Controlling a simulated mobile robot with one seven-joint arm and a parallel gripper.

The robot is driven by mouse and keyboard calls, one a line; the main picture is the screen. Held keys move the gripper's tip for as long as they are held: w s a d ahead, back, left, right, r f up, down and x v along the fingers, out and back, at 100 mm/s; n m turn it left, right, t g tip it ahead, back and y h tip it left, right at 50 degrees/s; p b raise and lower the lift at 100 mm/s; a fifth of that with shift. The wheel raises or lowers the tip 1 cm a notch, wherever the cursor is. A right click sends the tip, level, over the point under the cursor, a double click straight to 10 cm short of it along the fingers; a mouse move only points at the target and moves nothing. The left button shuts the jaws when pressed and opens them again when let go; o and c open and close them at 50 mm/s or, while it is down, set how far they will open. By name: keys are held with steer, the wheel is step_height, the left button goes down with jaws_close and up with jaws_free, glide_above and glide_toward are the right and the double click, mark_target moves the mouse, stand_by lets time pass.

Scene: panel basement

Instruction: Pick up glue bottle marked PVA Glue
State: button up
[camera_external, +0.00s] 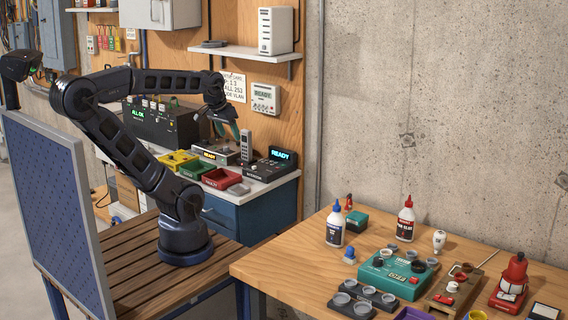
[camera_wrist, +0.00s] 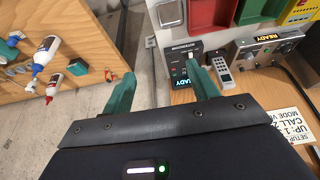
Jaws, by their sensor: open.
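Two white glue bottles stand upright on the wooden table. One glue bottle with a blue cap and dark blue label (camera_external: 335,228) stands at the table's back left. The other glue bottle with a red cap and red label (camera_external: 405,224) stands to its right, near the wall. The lettering is too small to tell surely which is PVA Glue. In the wrist view the blue-labelled bottle (camera_wrist: 45,53) and the red-labelled bottle (camera_wrist: 53,88) are at the far left. My gripper (camera_external: 227,130) is open and empty above the workbench at the left, well away from both bottles; its green fingers also show in the wrist view (camera_wrist: 162,74).
The wooden table (camera_external: 290,259) also holds a teal device (camera_external: 385,280), a small green box (camera_external: 356,221), a white bulb (camera_external: 439,240) and a red lantern (camera_external: 515,269). Below my gripper, the workbench holds a READY panel (camera_external: 281,155), a handset and coloured bins.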

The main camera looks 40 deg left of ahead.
steer(key=w+d+m, duration=0.4)
steer(key=w+d, duration=0.5)
steer(key=w, duration=0.3)
steer(key=m+g+h, duration=0.3)
steer(key=m+h, duration=0.3)
steer(key=m, duration=0.6)
glide_toward(409, 205)
steer(key=w+a, duration=0.1)
steer(key=shift+x, duration=5.65)
steer(key=shift+a, duration=0.15)
steer(key=shift+c, duration=0.2)
jaws_close()
